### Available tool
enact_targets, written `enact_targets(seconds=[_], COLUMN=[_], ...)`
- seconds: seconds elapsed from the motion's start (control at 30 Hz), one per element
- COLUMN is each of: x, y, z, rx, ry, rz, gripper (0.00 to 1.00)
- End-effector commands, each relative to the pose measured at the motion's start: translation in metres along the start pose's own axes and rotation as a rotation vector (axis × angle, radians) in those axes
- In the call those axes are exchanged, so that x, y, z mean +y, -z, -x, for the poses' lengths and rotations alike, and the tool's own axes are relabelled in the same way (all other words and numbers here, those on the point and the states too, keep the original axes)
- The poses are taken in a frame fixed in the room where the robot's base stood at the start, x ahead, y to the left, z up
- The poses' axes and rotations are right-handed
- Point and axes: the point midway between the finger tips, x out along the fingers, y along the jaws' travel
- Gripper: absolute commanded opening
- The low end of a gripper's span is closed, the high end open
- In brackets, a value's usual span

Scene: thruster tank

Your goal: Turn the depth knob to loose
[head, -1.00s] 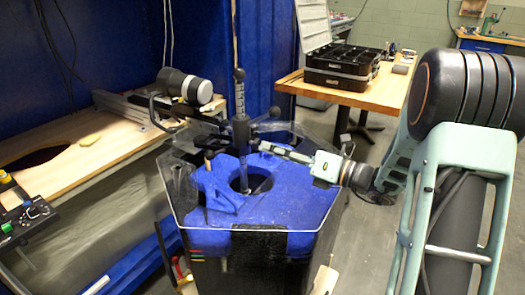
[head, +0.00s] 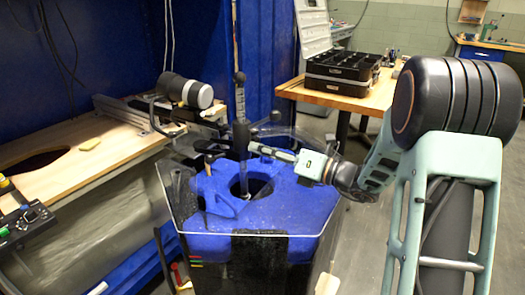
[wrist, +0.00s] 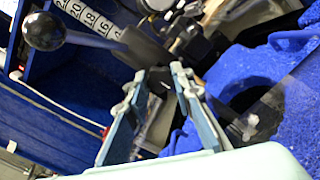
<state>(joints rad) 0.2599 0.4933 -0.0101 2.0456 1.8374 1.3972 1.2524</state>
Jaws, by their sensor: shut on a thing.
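The tank's upright black post (head: 240,138) with a pale scale stands over the blue top (head: 285,205). It also shows tilted in the wrist view (wrist: 130,45), with a scale strip and a round black ball end (wrist: 43,31). My gripper (head: 253,148) reaches in from the right at the lower part of the post. In the wrist view its two fingers (wrist: 158,80) are close around a small dark part, which I take to be the depth knob (wrist: 160,82). The fingers hide much of it, so its turn and any marking cannot be read.
A dark round hole (head: 260,188) opens in the blue top near the gripper. A black ball-ended handle (head: 275,115) stands right of the post. A wooden bench (head: 85,175) is at left; a table with a black case (head: 340,85) stands behind.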

Motion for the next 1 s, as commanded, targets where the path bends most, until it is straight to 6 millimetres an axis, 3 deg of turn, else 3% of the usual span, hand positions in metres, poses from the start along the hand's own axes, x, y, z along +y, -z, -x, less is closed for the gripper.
enact_targets(seconds=[0.47,1.0], x=[-0.0004,-0.0017], y=[0.0008,0.0022], z=[0.0005,0.0007], rx=[0.001,0.001], ry=[0.000,0.000], rz=[0.106,0.585], gripper=[0.00,0.00])
